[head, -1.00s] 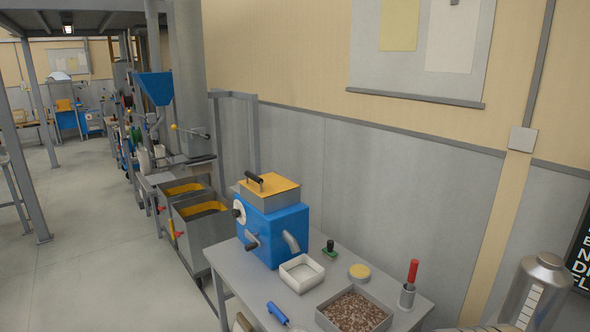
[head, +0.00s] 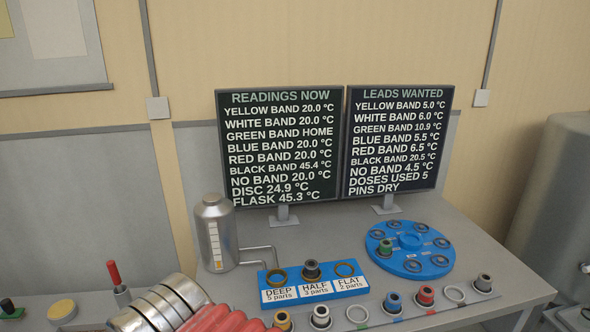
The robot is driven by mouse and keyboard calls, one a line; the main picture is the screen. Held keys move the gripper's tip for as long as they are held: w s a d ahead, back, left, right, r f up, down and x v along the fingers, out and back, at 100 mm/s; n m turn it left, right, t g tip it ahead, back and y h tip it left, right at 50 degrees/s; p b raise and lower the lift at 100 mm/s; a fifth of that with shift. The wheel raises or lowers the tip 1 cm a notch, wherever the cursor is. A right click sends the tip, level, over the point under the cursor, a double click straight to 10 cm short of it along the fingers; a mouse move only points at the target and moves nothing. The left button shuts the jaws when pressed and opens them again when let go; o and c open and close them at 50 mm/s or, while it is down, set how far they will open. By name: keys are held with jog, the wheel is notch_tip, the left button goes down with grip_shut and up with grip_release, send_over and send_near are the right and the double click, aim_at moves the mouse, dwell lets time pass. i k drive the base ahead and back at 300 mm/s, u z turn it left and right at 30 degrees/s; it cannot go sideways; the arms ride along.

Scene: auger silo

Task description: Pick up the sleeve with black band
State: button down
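The dark grey sleeve (head: 311,270), with a dark band as far as I can tell, stands upright in the middle socket, labelled HALF, of the blue block (head: 345,286). The block's DEEP socket (head: 277,277) and FLAT socket (head: 344,269) are empty. A row at the bench front holds sleeves with yellow (head: 282,320), white (head: 320,317), blue (head: 392,302) and red (head: 426,296) bands, and a plain one (head: 484,283). Two ring places (head: 357,314) (head: 455,294) there are empty. A green-banded sleeve (head: 385,247) stands on the blue disc (head: 410,262). My gripper is not in view.
A steel flask (head: 215,235) stands left of the block, joined by pipes. Ribbed silver and red bodies (head: 165,308) fill the lower left foreground. Two screens (head: 280,145) (head: 400,138) stand behind; the left one reads black band 45.4 °C. Bare bench lies behind the block.

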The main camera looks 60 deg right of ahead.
aim_at(311, 266)
jog(key=z, duration=1.75)
